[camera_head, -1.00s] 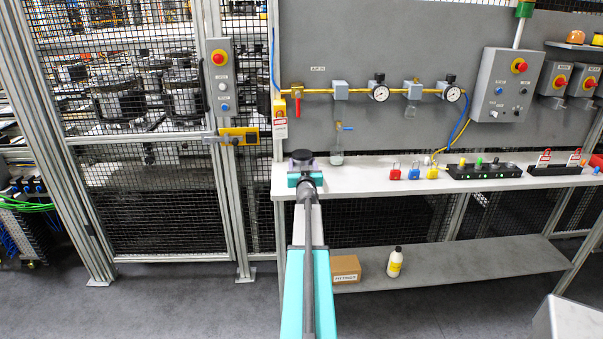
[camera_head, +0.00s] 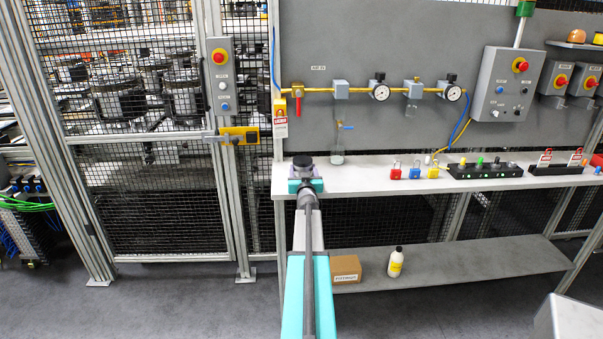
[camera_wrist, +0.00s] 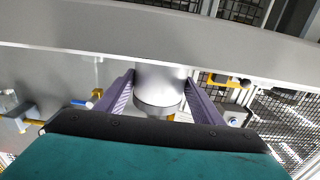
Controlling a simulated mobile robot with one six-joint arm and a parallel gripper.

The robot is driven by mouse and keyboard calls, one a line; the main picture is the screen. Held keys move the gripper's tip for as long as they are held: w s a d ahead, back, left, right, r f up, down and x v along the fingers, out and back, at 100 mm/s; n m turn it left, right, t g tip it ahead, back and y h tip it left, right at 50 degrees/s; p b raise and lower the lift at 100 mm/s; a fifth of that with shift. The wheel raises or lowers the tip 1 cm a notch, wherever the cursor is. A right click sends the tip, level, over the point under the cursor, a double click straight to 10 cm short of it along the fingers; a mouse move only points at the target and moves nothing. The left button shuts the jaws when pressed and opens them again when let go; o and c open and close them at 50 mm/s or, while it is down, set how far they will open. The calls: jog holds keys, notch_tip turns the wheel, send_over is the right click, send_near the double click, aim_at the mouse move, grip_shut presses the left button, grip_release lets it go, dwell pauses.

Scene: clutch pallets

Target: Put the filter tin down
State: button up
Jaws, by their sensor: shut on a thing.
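The filter tin (camera_wrist: 160,82), a plain grey-silver cylinder with a darker rim at one end, sits between the two purple fingers of my gripper (camera_wrist: 160,90) in the wrist view. The fingers are shut on its sides. In the head view the end of my arm is at the left end of the grey workbench (camera_head: 362,180).
On the bench to the right are red, blue and yellow padlocks (camera_head: 413,172) and a black strip (camera_head: 484,171). A carton (camera_head: 345,268) and white bottle (camera_head: 396,262) stand on the lower shelf. The bench between bowl and padlocks is clear.

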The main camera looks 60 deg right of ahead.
jog(key=shift+f, duration=0.15)
jog(key=o, duration=1.2)
jog(key=shift+r, duration=0.25)
jog(key=shift+b+v, duration=0.7)
jog(key=shift+v, duration=5.3)
jog(key=shift+f, duration=0.15)
